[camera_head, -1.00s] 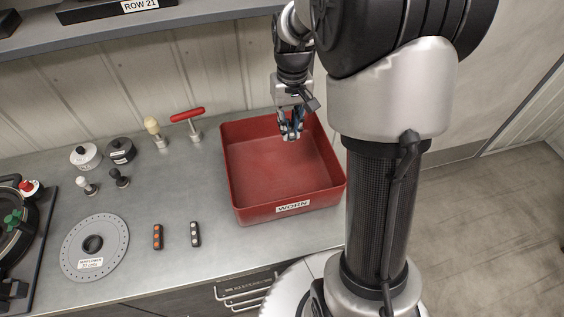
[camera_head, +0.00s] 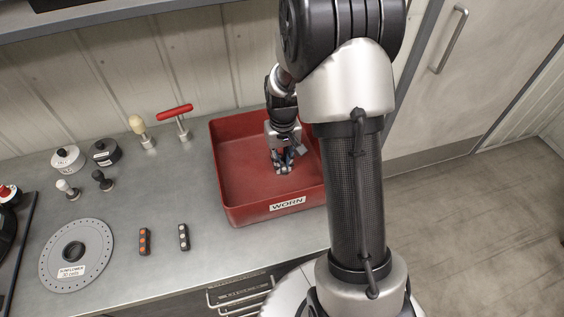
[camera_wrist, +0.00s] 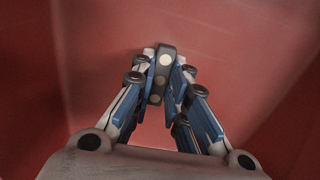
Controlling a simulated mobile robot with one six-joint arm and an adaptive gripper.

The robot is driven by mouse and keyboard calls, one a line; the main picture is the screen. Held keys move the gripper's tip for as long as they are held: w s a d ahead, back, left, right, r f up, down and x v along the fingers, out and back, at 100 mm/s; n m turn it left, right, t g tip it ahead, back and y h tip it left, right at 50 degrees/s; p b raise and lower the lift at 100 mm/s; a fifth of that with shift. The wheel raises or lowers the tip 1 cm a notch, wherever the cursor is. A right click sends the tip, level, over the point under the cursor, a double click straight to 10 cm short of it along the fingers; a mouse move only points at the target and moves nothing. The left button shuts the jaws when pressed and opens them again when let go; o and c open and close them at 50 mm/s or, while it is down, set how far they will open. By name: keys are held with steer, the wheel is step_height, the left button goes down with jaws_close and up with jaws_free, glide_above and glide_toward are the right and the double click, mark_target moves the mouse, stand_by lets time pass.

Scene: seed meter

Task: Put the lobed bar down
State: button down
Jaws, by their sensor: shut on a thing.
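My gripper (camera_head: 283,168) is inside the red tray (camera_head: 289,209) labelled "WORN", low over its floor in the head view. In the wrist view my gripper (camera_wrist: 164,95) is shut on a dark bar with pale round spots, the lobed bar (camera_wrist: 164,60). The bar stands out past the fingertips, with the red tray floor behind it. Whether the bar touches the floor I cannot tell. In the head view the fingers hide most of the bar.
On the grey worktop left of the tray lie a dark bar with orange spots (camera_head: 144,241) and one with pale spots (camera_head: 184,237). A grey perforated disc (camera_head: 95,250), a red T-handle (camera_head: 175,112), a cream-topped knob (camera_head: 137,125) and small pots (camera_head: 103,152) stand further left.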

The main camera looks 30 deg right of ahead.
steer(key=shift+r, duration=0.15)
steer(key=c, duration=2)
jaws_free()
steer(key=shift+f, duration=0.2)
steer(key=o, duration=0.4)
steer(key=shift+o, duration=0.2)
